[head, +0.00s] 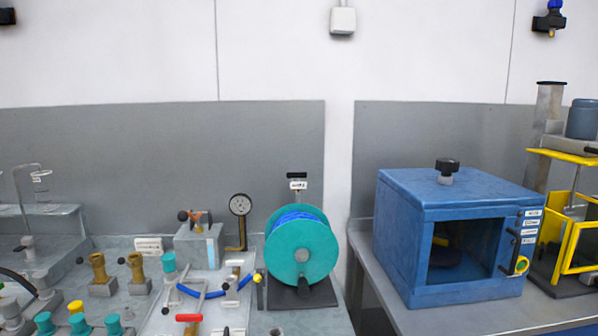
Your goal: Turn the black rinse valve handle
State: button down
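My gripper is not in view. I cannot tell for sure which part is the rinse valve handle. A black bar-shaped handle (297,175) tops a short post behind the teal hose reel (301,250), above a white label too small to read. A small valve block (198,240) left of the reel carries an orange fitting with a dark knob. A black fitting (548,23) with a blue top is on the wall at the upper right. A black knob (447,165) sits on the blue cabinet.
The blue cabinet (405,240) with a dark opening stands on the right bench. A pressure gauge (240,205) stands beside the reel. Brass fittings (97,268), a red handle (188,318) and a blue hose crowd the left bench. A yellow frame (563,157) stands far right. A gap separates the benches.

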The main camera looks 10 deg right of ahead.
aim_at(297, 176)
jog(key=i, duration=0.35)
jog(key=z, duration=0.05)
jog(key=k, duration=1.3)
jog(key=u, duration=0.6)
jog(key=i, duration=0.9)
jog(key=u, duration=0.85)
jog(key=i, duration=0.85)
jog(key=u, duration=0.1)
